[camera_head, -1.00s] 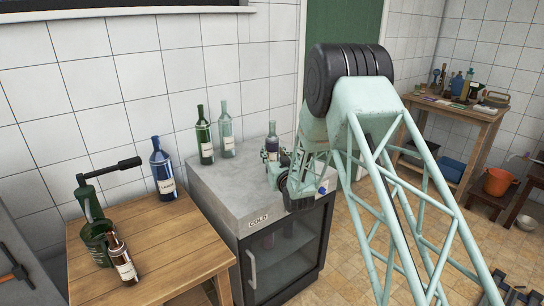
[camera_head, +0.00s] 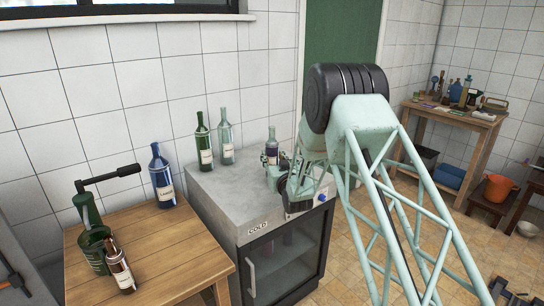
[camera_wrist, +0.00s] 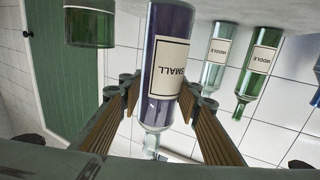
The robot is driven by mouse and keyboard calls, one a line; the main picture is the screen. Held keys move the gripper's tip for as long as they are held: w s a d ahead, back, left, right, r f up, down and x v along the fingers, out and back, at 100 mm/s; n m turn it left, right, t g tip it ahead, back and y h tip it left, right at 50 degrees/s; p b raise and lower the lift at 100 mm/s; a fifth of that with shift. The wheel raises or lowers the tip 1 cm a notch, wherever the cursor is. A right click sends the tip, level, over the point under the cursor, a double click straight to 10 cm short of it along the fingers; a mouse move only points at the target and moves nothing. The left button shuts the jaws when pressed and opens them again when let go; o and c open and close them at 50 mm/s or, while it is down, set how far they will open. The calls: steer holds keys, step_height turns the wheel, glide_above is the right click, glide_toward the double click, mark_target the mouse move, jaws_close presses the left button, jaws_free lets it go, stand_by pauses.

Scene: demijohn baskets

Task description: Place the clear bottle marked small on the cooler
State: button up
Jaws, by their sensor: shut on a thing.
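The clear bottle marked small (camera_wrist: 167,65), with dark purple contents, is upside down in the wrist view, its label readable between my finger pads. In the head view the bottle (camera_head: 271,150) is upright over the back right of the grey cooler top (camera_head: 228,190). My gripper (camera_head: 277,165) is at the cooler's right side, shut on this bottle; its brown pads flank it in the wrist view (camera_wrist: 165,110). The bottle's base is hidden, so I cannot tell whether it touches the cooler.
A green bottle (camera_head: 203,143) and a clear bottle (camera_head: 226,141), both marked middle, stand at the cooler's back left. Another green bottle (camera_wrist: 90,25) is near my gripper in the wrist view. The wooden table (camera_head: 170,245) holds a blue bottle (camera_head: 162,178) and others.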

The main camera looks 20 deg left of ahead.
mark_target(272, 161)
steer(key=shift+f+b, duration=0.35)
steer(key=shift+f, duration=1.15)
steer(key=shift+f, duration=0.15)
steer(key=o, duration=1.2)
steer(key=shift+p+v, duration=0.7)
steer(key=shift+v, duration=5.3)
